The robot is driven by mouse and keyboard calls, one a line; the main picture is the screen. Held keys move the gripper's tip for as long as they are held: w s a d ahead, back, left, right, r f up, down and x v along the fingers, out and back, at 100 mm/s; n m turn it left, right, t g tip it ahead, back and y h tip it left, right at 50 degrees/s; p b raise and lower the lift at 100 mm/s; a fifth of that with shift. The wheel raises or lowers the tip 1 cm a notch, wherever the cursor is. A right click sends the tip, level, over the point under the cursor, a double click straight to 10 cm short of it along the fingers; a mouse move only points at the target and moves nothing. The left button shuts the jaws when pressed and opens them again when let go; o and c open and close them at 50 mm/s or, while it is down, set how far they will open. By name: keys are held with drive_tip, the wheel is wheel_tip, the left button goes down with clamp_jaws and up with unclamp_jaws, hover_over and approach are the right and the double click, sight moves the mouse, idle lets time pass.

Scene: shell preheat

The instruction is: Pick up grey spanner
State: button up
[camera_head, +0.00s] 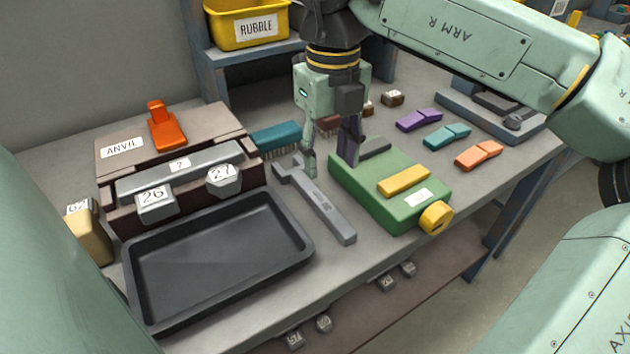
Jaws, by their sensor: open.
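The grey spanner (322,203) lies flat on the workbench, its open jaw end toward the back left and its handle toward the front right. It lies between the dark tray and the green box, close beside the box's left side. My gripper (331,170) points down over the back part of the spanner, open and with nothing seen between its fingers. The left finger is close to the spanner's jaw end; the right finger is over the back of the green box. I cannot tell whether either finger touches anything.
The green box (376,210) with a yellow bar and yellow knob stands right of the spanner. The dark tray (305,240) lies left. Behind are the anvil block (208,122) and a teal brush (277,136). Purple (418,120), teal (446,136) and orange (478,154) pieces lie right.

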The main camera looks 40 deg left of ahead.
sight(323, 203)
drive_tip(key=f, duration=0.4)
drive_tip(key=shift+s, duration=0.2)
drive_tip(key=shift+s+a+f+p, duration=0.15)
drive_tip(key=shift+f+p, duration=0.2)
drive_tip(key=shift+f, duration=1.1)
drive_tip(key=shift+a+f+p, duration=0.15)
drive_tip(key=shift+f+p, duration=0.15)
drive_tip(key=shift+f, duration=1.15)
drive_tip(key=shift+c, duration=0.5)
clamp_jaws()
